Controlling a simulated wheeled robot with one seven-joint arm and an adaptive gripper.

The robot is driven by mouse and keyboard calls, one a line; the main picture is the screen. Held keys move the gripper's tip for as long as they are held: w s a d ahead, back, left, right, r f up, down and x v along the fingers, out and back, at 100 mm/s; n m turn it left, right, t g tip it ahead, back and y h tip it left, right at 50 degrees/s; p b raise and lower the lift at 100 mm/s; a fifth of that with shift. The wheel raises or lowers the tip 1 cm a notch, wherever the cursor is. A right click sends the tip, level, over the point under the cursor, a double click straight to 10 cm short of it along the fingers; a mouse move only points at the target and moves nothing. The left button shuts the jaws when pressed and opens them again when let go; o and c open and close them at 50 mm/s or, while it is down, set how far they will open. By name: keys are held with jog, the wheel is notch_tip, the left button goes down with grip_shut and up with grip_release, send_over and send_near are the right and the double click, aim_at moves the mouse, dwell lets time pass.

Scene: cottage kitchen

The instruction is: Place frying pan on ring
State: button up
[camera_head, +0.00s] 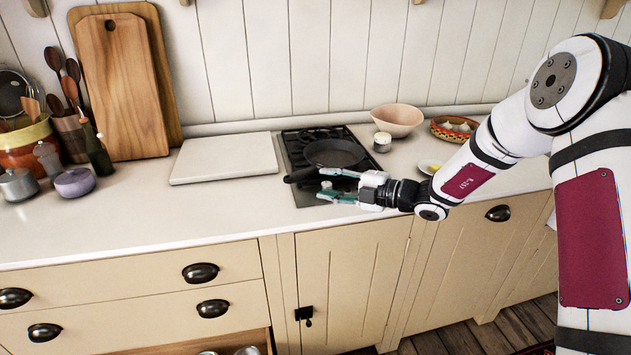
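A black frying pan (337,153) sits on the dark hob (298,148) set into the counter. Its handle (301,175) points toward the front left. A burner ring shows behind the pan at the back of the hob; whatever lies under the pan is hidden, and I cannot tell whether it rests squarely on a ring. My gripper (323,184) is in front of the pan, pointing left, with its fingers apart and nothing visible between them. Its fingertips are just right of the handle's end, and I cannot tell if they touch it.
A white board (224,157) lies left of the hob. A small jar (382,142), a pink bowl (397,120), a patterned bowl (454,128) and a small dish (429,166) stand to the right. Pots, utensils and cutting boards (121,88) are at far left. The front-left counter is clear.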

jog(key=shift+s+d, duration=0.2)
jog(key=shift+d, duration=0.2)
jog(key=shift+r, duration=0.1)
jog(key=s+d+r+n+g+h, duration=0.1)
jog(key=s+r+n+g+h, duration=0.3)
jog(key=s+n, duration=0.75)
jog(key=s+r+n+g+h, duration=0.1)
jog(key=s+r+n+g, duration=0.2)
jog(key=s+r+n, duration=0.6)
jog(key=s+d+f+n+t+h, duration=0.1)
jog(key=s+d+n+t+h, duration=0.2)
jog(key=s+d+n+h, duration=0.6)
jog(key=s+d+n, duration=0.8)
jog(key=s+n, duration=0.4)
jog(key=n, duration=0.2)
jog(key=shift+s+d+f+t+h, duration=0.15)
jog(key=shift+d+t+h, duration=0.15)
jog(key=shift+h, duration=0.1)
jog(key=shift+n, duration=0.25)
